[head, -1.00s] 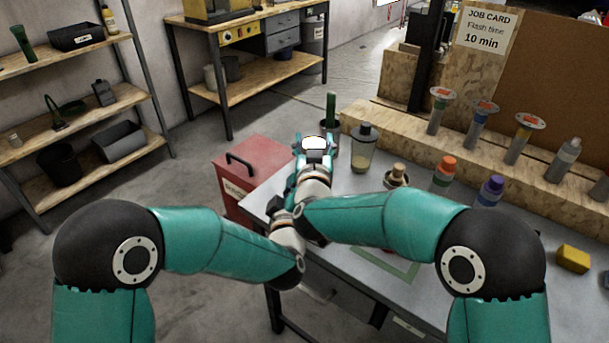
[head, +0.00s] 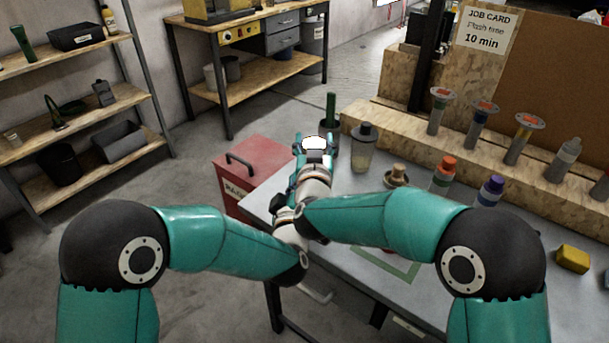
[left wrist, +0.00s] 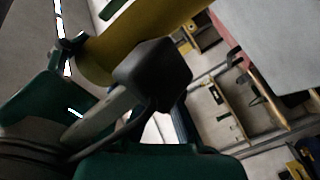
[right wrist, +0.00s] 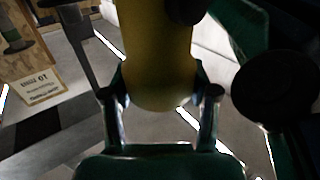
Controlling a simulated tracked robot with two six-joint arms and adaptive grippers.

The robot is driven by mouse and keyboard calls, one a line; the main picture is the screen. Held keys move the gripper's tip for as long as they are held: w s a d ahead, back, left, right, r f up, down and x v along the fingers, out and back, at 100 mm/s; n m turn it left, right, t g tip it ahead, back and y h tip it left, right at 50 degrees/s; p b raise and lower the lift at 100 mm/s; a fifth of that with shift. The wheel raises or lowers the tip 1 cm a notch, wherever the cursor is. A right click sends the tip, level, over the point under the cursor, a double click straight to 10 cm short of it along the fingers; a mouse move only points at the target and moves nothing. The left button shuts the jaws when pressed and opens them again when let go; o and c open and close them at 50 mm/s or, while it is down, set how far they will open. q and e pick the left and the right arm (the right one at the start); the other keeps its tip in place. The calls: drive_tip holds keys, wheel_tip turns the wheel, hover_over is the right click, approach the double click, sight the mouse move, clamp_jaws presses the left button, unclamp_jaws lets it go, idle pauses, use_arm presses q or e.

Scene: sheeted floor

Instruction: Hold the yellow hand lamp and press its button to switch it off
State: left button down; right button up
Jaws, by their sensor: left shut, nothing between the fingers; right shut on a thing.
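The yellow hand lamp (right wrist: 155,60) is between the two fingers of my right gripper (right wrist: 160,95) in the right wrist view, and the gripper is shut on it. The lamp's yellow body also shows in the left wrist view (left wrist: 135,45). My left gripper (left wrist: 155,75) is shut and empty, with its dark fingertip close in front of the lamp body. I cannot tell whether it touches. In the head view my right gripper (head: 313,160) is at the bench's far left corner, beside a bright white patch. The lamp's button is not visible.
The grey bench (head: 345,200) holds a clear bottle (head: 363,148), a dark cup with a green tool (head: 330,125), and orange-capped (head: 444,172) and purple-capped (head: 490,190) bottles. A yellow block (head: 573,259) lies at right. A red box (head: 250,170) stands at the bench's left.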

use_arm(q)
drive_tip(key=shift+w+d+r, duration=0.15)
drive_tip(key=shift+w+d, duration=0.35)
drive_tip(key=shift+d, duration=0.05)
idle(1.2)
drive_tip(key=shift+s+a+r, duration=0.35)
drive_tip(key=shift+s+a, duration=0.3)
drive_tip(key=shift+s, duration=0.1)
drive_tip(key=shift+a, duration=0.1)
drive_tip(key=shift+s+a+f, duration=0.15)
drive_tip(key=shift+s+a, duration=0.65)
drive_tip(key=shift+s, duration=0.2)
drive_tip(key=shift+s+a+f, duration=0.1)
drive_tip(key=shift+s+a, duration=0.7)
drive_tip(key=shift+s, duration=0.2)
idle(0.4)
